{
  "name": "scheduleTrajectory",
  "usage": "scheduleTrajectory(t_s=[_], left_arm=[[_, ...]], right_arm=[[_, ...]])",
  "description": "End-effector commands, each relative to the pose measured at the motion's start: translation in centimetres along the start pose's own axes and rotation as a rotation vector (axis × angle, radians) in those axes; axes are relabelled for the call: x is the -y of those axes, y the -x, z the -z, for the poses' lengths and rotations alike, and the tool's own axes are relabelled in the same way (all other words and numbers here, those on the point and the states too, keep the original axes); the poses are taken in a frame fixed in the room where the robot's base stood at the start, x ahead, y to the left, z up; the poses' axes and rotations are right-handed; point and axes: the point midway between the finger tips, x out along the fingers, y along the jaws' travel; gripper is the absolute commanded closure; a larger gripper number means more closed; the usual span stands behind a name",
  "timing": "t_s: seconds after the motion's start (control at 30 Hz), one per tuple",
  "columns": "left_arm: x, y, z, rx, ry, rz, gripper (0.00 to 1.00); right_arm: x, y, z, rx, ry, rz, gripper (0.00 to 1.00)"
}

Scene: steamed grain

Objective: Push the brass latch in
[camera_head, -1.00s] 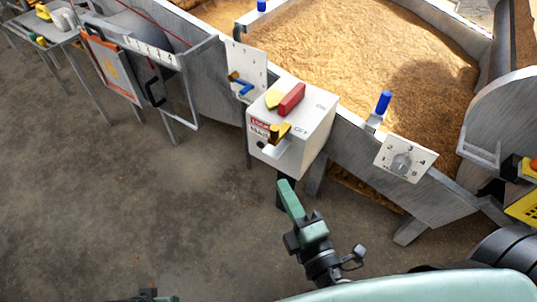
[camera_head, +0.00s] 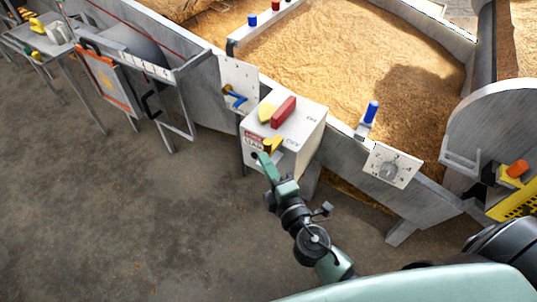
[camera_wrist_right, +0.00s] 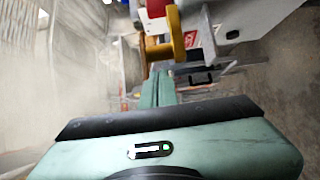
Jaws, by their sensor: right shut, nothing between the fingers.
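The brass latch (camera_head: 273,145) is on the front face of a white switch box (camera_head: 300,143), beside a red-lettered label. In the right wrist view the latch (camera_wrist_right: 178,36) shows as a yellow-brown piece just beyond the fingertips. My right gripper (camera_head: 263,158) is shut and empty, its green fingers pointing at the box front just below and left of the latch. In the wrist view its fingers (camera_wrist_right: 159,78) end close under the latch; I cannot tell whether they touch it. My left gripper is not in view.
A red handle (camera_head: 283,110) and a yellow piece sit on the box top. A white plate with a blue and yellow lever (camera_head: 236,97) is to the left, a dial plate (camera_head: 390,166) to the right. The grain bin (camera_head: 350,55) lies behind. Open floor is at left.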

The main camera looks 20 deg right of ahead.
Motion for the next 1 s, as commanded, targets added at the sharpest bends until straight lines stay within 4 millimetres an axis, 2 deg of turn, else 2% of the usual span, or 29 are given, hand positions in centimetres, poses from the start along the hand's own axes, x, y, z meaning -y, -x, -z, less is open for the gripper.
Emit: scheduleTrajectory(t_s=[0.2, 0.57, 0.67, 0.9, 1.0], left_arm=[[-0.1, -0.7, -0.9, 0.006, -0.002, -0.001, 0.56], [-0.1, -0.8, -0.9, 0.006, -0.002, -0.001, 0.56], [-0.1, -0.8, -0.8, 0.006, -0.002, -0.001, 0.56], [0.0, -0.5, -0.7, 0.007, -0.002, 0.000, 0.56], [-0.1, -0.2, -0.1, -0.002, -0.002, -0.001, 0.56]], right_arm=[[0.0, -1.0, -1.0, -0.001, 0.000, 0.001, 1.00], [0.1, -1.1, -1.2, -0.001, 0.001, 0.001, 1.00], [0.1, -1.9, -2.4, 0.001, 0.003, 0.000, 1.00], [0.0, -4.9, -6.8, 0.002, 0.005, -0.002, 1.00], [0.0, -5.5, -7.8, 0.001, 0.002, -0.001, 1.00]])
